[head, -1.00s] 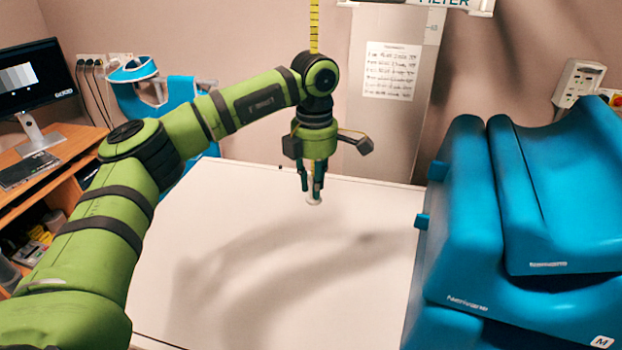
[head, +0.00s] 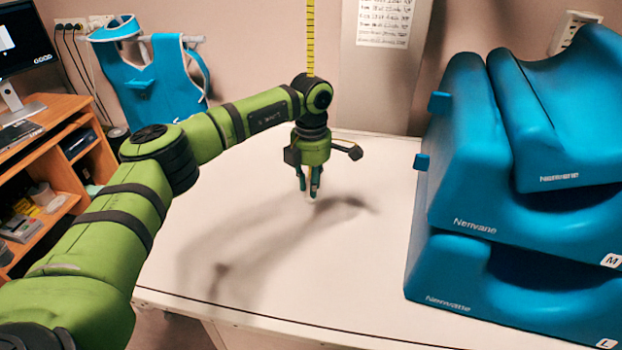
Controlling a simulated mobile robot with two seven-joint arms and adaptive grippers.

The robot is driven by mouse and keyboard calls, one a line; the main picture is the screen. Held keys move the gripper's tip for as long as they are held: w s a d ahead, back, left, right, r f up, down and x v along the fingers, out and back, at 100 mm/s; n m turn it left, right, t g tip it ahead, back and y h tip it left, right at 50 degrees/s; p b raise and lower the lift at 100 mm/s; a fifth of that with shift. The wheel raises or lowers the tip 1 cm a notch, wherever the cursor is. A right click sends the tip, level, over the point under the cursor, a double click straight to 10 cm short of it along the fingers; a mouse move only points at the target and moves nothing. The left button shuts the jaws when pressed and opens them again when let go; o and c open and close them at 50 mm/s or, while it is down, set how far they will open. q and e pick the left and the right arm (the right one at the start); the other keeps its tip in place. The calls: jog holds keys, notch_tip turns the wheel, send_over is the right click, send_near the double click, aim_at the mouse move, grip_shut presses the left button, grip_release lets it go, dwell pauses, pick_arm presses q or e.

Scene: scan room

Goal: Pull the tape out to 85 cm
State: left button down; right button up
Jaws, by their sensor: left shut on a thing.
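The tape (head: 310,38) is a narrow yellow strip with dark marks. It hangs straight down from above the top edge of the head view and passes behind my left wrist. Its upper end is out of view and its marks are too small to read. My left gripper (head: 313,192) points down above the white table, its fingers shut on the tape's lower end, of which only a little pale material shows between the fingertips. My right gripper is not in view.
The white table (head: 370,270) is bare around the gripper. Stacked blue cushions (head: 480,150) stand on its right side. A wooden desk (head: 70,165) with a monitor is at the left, beside a blue apron (head: 160,80) on a rack. A notice (head: 385,22) hangs on a grey wall panel.

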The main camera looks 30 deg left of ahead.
pick_arm(q)
jog(key=shift+f, duration=0.1)
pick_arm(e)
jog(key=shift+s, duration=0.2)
pick_arm(q)
jog(key=c, duration=1.2)
grip_release()
jog(key=shift+o, duration=0.2)
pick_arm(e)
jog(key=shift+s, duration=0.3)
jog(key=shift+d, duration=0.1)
pick_arm(q)
jog(key=shift+r, duration=0.5)
notch_tip(320, 180, up, 11)
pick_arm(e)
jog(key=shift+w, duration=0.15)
pick_arm(q)
jog(key=shift+r, duration=0.1)
